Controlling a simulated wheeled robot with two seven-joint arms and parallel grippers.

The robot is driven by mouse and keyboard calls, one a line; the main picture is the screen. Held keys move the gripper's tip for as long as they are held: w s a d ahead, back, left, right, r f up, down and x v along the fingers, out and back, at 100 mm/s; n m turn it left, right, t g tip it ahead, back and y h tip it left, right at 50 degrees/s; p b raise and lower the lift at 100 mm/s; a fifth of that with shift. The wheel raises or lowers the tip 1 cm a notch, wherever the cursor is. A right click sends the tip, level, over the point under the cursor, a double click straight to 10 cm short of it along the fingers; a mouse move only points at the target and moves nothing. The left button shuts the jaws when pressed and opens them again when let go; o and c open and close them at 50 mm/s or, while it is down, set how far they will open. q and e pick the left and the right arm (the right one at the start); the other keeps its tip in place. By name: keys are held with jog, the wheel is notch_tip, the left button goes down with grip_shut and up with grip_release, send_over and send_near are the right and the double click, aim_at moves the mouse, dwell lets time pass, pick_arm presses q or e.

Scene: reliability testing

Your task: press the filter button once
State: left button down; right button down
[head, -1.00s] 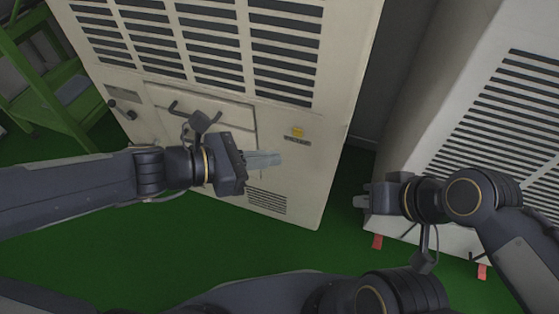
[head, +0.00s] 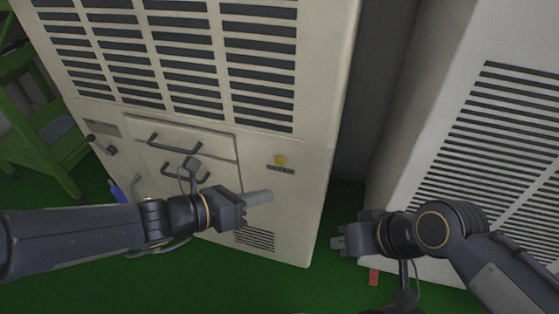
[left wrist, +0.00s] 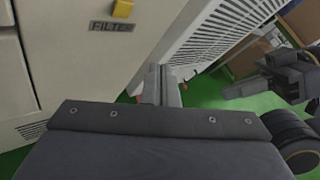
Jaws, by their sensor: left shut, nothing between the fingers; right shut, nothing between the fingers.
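The filter button is a small yellow button (head: 280,160) on the front of a cream cabinet (head: 313,190). In the left wrist view the yellow button (left wrist: 123,8) shows at the top edge, above a dark label (left wrist: 111,27) reading FILTER. My left gripper (head: 268,196) is shut and empty, below and slightly left of the button in the head view, apart from it. Its closed fingers also show in the left wrist view (left wrist: 160,72). My right gripper (head: 336,243) is shut and empty, low between the two cabinets.
A second pale cabinet with slotted vents (head: 490,130) stands at the right, with a dark gap between. Dark handles (head: 172,146) stick out from the cream cabinet's panel. A green frame (head: 40,125) stands at the left on the green floor (head: 100,285).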

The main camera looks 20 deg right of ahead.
aim_at(280, 161)
pick_arm(q)
jog(key=shift+w+d+p, duration=0.2)
jog(key=shift+w+d, duration=0.45)
jog(key=shift+w, duration=0.3)
jog(key=shift+w+d+p, duration=0.2)
jog(key=shift+w+d, duration=0.45)
jog(key=shift+w, duration=0.3)
jog(key=shift+w+d+p, duration=0.2)
jog(key=shift+w+d, duration=0.45)
jog(key=shift+w, duration=0.3)
jog(key=shift+w+d, duration=0.2)
jog(key=shift+w, duration=0.1)
jog(key=shift+w+d+p, duration=0.2)
jog(key=shift+w+p, duration=0.1)
dwell(0.5)
jog(key=shift+s, duration=0.1)
jog(key=shift+s+a, duration=0.45)
jog(key=shift+s, duration=0.1)
